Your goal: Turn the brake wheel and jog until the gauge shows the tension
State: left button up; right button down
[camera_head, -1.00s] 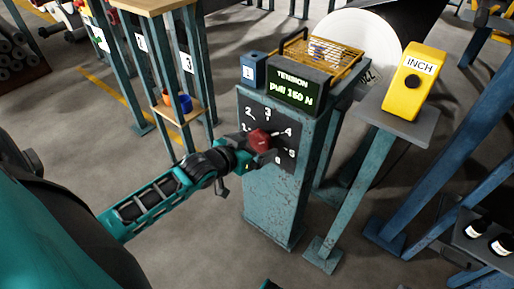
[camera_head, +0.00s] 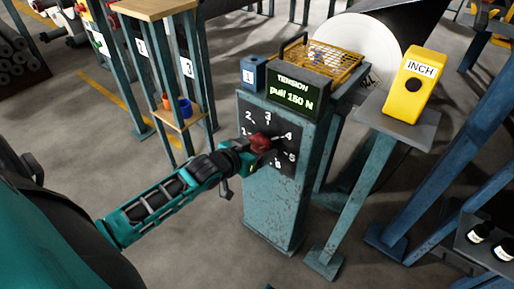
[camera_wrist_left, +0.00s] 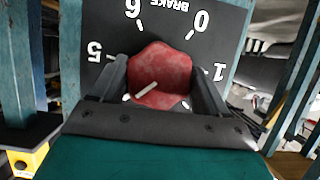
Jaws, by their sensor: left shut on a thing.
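The red brake wheel (camera_head: 260,143) sits on a black dial plate (camera_head: 249,124), numbered around its edge, on the front of a blue post. My left gripper (camera_wrist_left: 158,80) is shut around the wheel, with one finger on each side. In the left wrist view the wheel (camera_wrist_left: 160,65) carries a white mark, which points to the lower left, near where 4 lies. A dark display (camera_head: 292,95) reads "TENSION pull 150 N". The yellow INCH box (camera_head: 417,78) with a black button (camera_head: 412,85) stands on the right. No gauge needle is readable. My right gripper is out of view.
A small blue box (camera_head: 253,72) sits beside the display. A rack with cups (camera_head: 184,107) stands left. Dark bottles (camera_head: 478,233) are at lower right.

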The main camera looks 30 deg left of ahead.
pick_arm(q)
jog(key=shift+c, duration=0.7)
jog(key=shift+r+p, duration=0.15)
jog(key=shift+p, duration=0.3)
jog(key=shift+r+n+h+p, duration=0.15)
jog(key=shift+n+h+p, duration=0.3)
jog(key=shift+p, duration=0.65)
jog(key=shift+n+h, duration=0.35)
jog(key=shift+n, duration=0.1)
jog(key=shift+f+n+h, duration=0.35)
jog(key=shift+n+h, duration=0.15)
jog(key=shift+n, duration=0.3)
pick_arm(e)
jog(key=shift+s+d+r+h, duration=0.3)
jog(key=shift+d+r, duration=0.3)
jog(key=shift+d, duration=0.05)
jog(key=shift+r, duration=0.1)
pick_arm(q)
jog(key=o, duration=1)
jog(key=shift+o, duration=0.2)
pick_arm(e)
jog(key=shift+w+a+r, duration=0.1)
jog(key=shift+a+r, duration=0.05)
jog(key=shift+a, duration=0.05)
